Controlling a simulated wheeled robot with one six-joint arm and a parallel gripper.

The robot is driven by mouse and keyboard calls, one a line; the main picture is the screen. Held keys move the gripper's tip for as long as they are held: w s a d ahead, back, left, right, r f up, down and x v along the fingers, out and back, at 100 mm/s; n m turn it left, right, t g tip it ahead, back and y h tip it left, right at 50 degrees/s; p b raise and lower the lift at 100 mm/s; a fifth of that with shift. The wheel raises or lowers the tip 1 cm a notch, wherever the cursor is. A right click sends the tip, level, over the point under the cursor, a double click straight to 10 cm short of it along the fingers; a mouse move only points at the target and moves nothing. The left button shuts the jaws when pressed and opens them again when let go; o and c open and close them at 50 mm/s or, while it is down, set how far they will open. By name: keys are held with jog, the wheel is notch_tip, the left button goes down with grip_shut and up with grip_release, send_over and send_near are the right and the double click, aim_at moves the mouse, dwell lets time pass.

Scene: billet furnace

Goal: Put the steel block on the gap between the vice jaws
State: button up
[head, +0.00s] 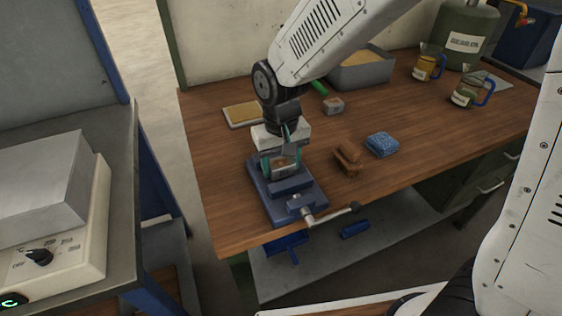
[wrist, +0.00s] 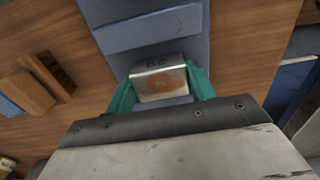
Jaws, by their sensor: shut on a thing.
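The steel block (wrist: 160,80) is grey with a rusty brown patch and a dark marking on its face. My gripper (wrist: 161,88) is shut on it, with one teal finger on each side. In the head view my gripper (head: 281,167) points down over the blue vice (head: 309,199), which stands at the bench's near left corner. The vice also shows in the wrist view (wrist: 150,32), with a raised jaw just beyond the block. The block is at the vice's jaws; I cannot tell whether it touches them. My fingers partly hide the block and the gap in the head view.
A wooden brush (head: 347,162) and a blue sponge (head: 382,144) lie right of the vice. The vice handle (head: 335,214) sticks out rightward.

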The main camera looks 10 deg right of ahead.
aim_at(281, 163)
jog(key=o, duration=1.6)
jog(key=shift+f, duration=0.15)
notch_tip(281, 163, up, 12)
jog(key=shift+r, duration=0.2)
jog(key=s+d+r+m, duration=0.1)
jog(key=s+d+r, duration=0.1)
jog(key=s+d, duration=0.3)
jog(key=s+d+r, duration=0.2)
jog(key=d+r, duration=0.1)
jog(key=d, duration=0.4)
jog(key=s+d+f+m+t, duration=0.1)
jog(key=s+d+m, duration=0.1)
jog(key=s+d, duration=0.6)
jog(key=s, duration=0.4)
jog(key=shift+s+d+f, duration=0.15)
jog(key=shift+s+d, duration=0.15)
jog(key=shift+d, duration=0.1)
